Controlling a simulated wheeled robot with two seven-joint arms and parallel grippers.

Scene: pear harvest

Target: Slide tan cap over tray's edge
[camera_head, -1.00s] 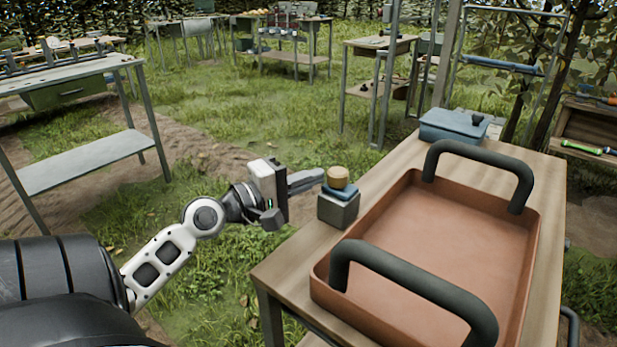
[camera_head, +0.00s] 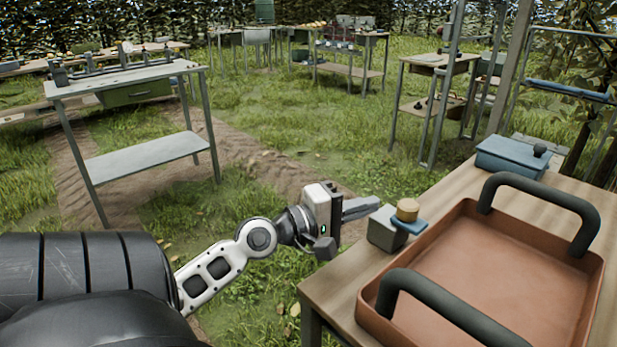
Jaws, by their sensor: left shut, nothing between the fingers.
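The tan cap (camera_head: 407,209) is a small round disc lying on a flat blue piece (camera_head: 411,226). The blue piece rests on a grey block (camera_head: 387,232) on the table, beside the tray's left edge. Cap and blue piece sit off-centre on the block, reaching right, over or against the tray's rim; exact contact is unclear. The orange-brown tray (camera_head: 490,270) has two dark arched handles. My left gripper (camera_head: 372,206) is shut and empty, its fingertips pointing right just left of the cap. Whether they touch the blue piece is unclear. My right gripper is not in view.
The wooden table (camera_head: 450,185) carries the tray and a blue box (camera_head: 511,157) with a dark knob behind it. The tray floor is empty. A metal workbench (camera_head: 140,150) stands on the grass at left. More tables stand farther back.

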